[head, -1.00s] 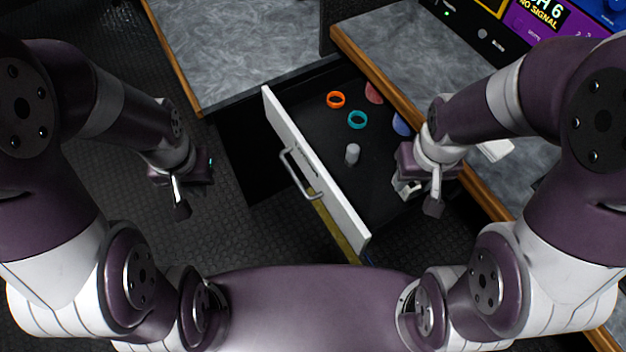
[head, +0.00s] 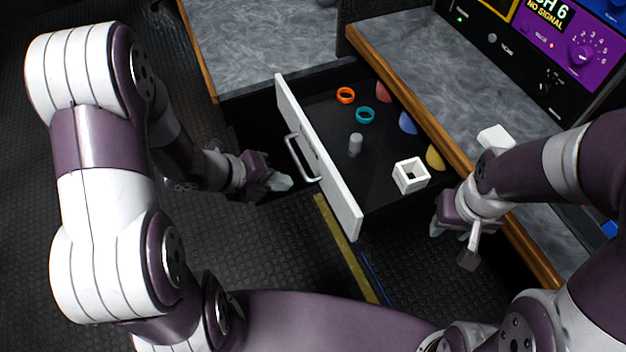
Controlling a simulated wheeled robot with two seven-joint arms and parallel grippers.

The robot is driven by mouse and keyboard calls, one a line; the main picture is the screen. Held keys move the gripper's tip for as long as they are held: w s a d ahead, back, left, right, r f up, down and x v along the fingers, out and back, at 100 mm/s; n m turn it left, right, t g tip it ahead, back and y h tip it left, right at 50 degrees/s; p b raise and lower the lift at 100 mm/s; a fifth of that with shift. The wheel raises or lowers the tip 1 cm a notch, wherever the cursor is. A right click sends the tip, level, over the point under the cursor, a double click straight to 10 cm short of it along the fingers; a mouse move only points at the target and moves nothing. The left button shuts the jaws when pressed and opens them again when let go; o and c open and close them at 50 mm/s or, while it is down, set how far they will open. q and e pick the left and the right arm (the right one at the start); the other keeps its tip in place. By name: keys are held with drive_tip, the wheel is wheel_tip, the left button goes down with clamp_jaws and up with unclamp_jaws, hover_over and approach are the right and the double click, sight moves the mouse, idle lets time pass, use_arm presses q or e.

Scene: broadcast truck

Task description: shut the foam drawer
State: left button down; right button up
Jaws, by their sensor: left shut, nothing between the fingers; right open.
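The foam drawer (head: 318,158) stands open, pulled out from under the counter, with its white front panel facing left and a metal bar handle (head: 300,160) on it. Inside lie an orange ring (head: 345,95), a teal ring (head: 365,115), a grey cylinder (head: 355,145), a white square frame (head: 410,175) and several coloured rounded pieces along the right side. My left gripper (head: 284,182) is shut and empty, just left of the handle; I cannot tell whether it touches it. My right gripper (head: 452,246) is open and empty, to the right of the drawer, near the counter edge.
A grey counter with a wooden edge (head: 440,135) runs along the right, with a white block (head: 495,137) on it and a control panel (head: 560,45) behind. Another grey counter (head: 262,45) is at the back left. The dark floor has a yellow strip (head: 345,250).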

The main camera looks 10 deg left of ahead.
sight(325, 178)
use_arm(q)
drive_tip(key=w+d+f, duration=0.2)
drive_tip(key=d, duration=0.1)
drive_tip(key=w+d+f+b, duration=0.1)
drive_tip(key=d, duration=0.1)
drive_tip(key=shift+w+d, duration=0.15)
drive_tip(key=shift+w, duration=0.2)
drive_tip(key=shift+w+d, duration=0.25)
drive_tip(key=shift+d, duration=0.1)
use_arm(e)
drive_tip(key=shift+f, duration=0.8)
